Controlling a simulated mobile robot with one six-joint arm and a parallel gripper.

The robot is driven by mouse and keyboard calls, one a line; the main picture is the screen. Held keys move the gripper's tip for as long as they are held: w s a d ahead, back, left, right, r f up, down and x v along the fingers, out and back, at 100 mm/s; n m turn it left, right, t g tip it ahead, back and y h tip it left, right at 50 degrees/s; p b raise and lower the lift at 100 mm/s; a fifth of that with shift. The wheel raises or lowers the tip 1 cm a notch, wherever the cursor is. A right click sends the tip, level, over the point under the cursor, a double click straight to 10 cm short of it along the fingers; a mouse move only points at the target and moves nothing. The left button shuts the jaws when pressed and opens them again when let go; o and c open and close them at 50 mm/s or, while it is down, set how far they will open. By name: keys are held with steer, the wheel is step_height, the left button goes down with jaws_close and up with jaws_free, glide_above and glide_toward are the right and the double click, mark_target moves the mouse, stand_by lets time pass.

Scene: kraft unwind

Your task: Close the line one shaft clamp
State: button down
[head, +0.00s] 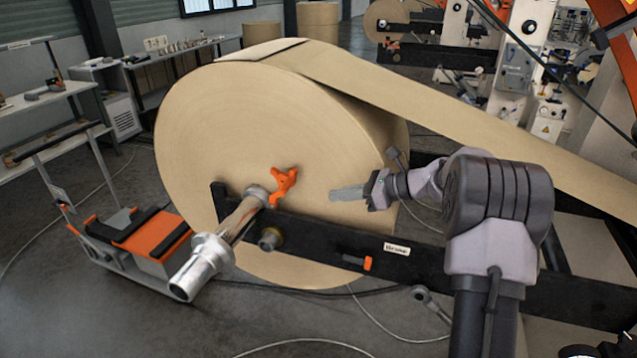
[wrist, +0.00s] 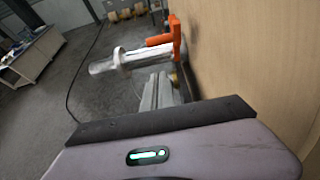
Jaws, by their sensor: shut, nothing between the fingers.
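An orange shaft clamp (head: 284,186) with several stubby arms sits where the silver shaft (head: 225,235) meets the face of the big kraft roll (head: 250,130). In the wrist view the orange clamp (wrist: 174,42) stands around or beside the shaft (wrist: 125,58), close to the roll's face. I cannot tell whether it is open or closed. My gripper (head: 333,194) is shut and empty, to the right of the clamp and apart from it, in front of the roll. In the wrist view its fingers (wrist: 158,82) point toward the shaft, below the clamp.
A black beam (head: 330,236) with an orange latch (head: 367,263) runs below the shaft and my gripper. An orange and black cart (head: 145,235) stands at left. Kraft web (head: 440,110) runs from the roll to the right. Cables lie on the grey floor.

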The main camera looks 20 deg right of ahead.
steer(key=r+b+x, duration=0.2)
steer(key=x, duration=0.9)
steer(key=shift+w+a+r, duration=0.2)
steer(key=shift+w+a, duration=0.1)
steer(key=shift+a, duration=0.1)
steer(key=shift+r, duration=0.1)
